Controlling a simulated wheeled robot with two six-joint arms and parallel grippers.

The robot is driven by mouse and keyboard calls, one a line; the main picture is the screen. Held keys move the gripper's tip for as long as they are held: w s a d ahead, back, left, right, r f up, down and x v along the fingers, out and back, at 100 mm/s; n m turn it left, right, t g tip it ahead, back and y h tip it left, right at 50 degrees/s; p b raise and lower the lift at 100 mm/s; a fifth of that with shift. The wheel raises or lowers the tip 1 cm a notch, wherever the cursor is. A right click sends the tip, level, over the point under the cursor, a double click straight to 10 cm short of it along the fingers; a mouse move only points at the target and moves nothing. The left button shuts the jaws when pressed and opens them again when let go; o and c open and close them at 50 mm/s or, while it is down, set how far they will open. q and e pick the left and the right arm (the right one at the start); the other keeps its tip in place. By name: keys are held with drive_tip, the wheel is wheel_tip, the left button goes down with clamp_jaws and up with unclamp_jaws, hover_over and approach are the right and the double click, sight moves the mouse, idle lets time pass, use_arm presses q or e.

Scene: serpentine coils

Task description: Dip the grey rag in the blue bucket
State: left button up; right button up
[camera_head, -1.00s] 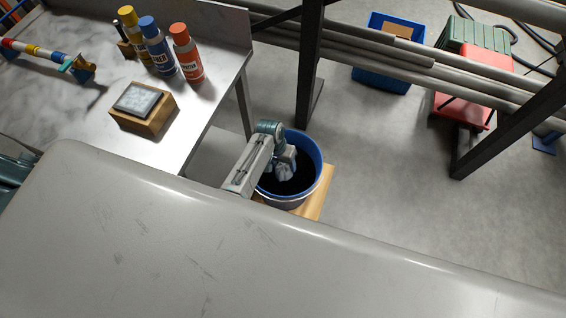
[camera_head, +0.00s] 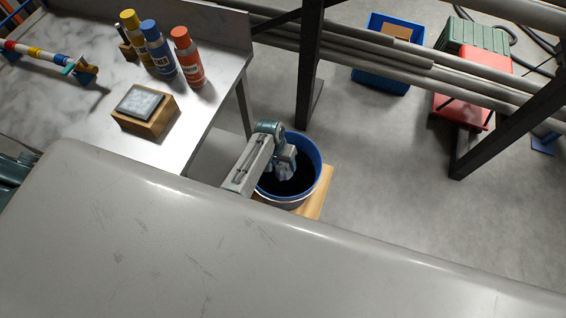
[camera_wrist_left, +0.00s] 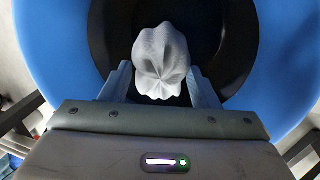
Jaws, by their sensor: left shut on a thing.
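The blue bucket (camera_head: 317,172) stands on a wooden board below the large grey surface edge, with dark contents inside. My left gripper (camera_head: 286,170) reaches in over the bucket and is shut on the grey rag (camera_head: 283,174). In the left wrist view the bunched, pale grey rag (camera_wrist_left: 161,62) sits between the two fingers of the left gripper (camera_wrist_left: 161,85). The blue bucket wall (camera_wrist_left: 55,50) curves around it, with a dark interior behind. Whether the rag touches the dark contents I cannot tell. My right gripper is not in view.
A large grey rounded surface (camera_head: 220,250) fills the foreground. A metal bench (camera_head: 80,110) at left holds a wooden block with a grey pad (camera_head: 145,110) and spray cans (camera_head: 187,58). A dark post (camera_head: 309,70) and grey pipes stand behind the bucket.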

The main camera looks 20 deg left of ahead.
use_arm(q)
drive_tip(key=p+v, duration=0.2)
drive_tip(key=d+p+v, duration=0.1)
drive_tip(key=p+v, duration=0.1)
drive_tip(key=shift+a+r, duration=0.1)
drive_tip(key=shift+r, duration=0.5)
drive_tip(key=d+v, duration=0.1)
drive_tip(key=v, duration=0.5)
drive_tip(key=shift+r, duration=0.4)
drive_tip(key=shift+s+d+f, duration=0.1)
drive_tip(key=shift+d, duration=0.05)
